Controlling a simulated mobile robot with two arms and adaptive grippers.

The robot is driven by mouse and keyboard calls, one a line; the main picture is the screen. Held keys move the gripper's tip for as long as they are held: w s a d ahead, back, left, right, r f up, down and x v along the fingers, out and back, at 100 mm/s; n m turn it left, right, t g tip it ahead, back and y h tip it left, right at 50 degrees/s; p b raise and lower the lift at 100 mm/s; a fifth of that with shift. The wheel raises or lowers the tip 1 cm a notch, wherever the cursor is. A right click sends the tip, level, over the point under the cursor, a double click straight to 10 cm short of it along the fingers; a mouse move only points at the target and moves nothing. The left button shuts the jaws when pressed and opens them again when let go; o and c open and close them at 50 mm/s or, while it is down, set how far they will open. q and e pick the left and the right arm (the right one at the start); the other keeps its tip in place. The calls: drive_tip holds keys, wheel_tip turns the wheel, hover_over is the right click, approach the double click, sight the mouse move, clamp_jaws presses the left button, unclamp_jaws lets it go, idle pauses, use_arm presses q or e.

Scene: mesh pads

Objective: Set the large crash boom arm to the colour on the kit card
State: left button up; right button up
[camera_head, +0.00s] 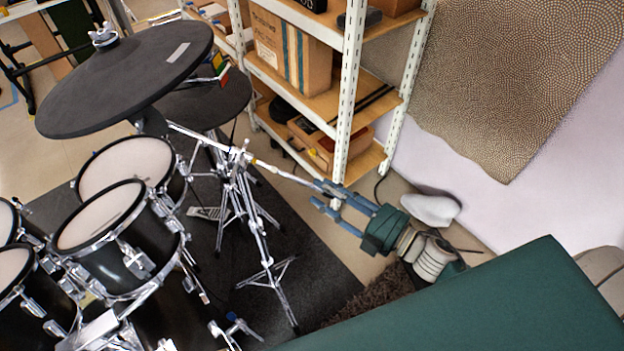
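The large crash is a dark round cymbal pad (95,90) at the upper left, with a pale label strip near its right edge. Its thin chrome boom arm (205,138) runs down to the right through a clamp on a tripod stand (255,220). A pale tan band shows on the boom arm right of the clamp. My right gripper (316,193) is at the boom arm's lower right end. Its blue fingers are apart, and the rod's end meets or overlaps the upper fingertip; contact is unclear. I cannot make out a kit card. My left gripper is not in view.
Several drum pads (127,165) stand at the lower left on a dark mat (330,275). A second dark pad (205,100) sits below the crash. A white metal shelf (352,80) with boxes stands behind the gripper. A patterned panel (510,80) hangs on the right wall.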

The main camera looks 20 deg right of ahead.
drive_tip(key=shift+x, duration=2.25)
drive_tip(key=shift+d, duration=0.1)
drive_tip(key=shift+c, duration=0.5)
clamp_jaws()
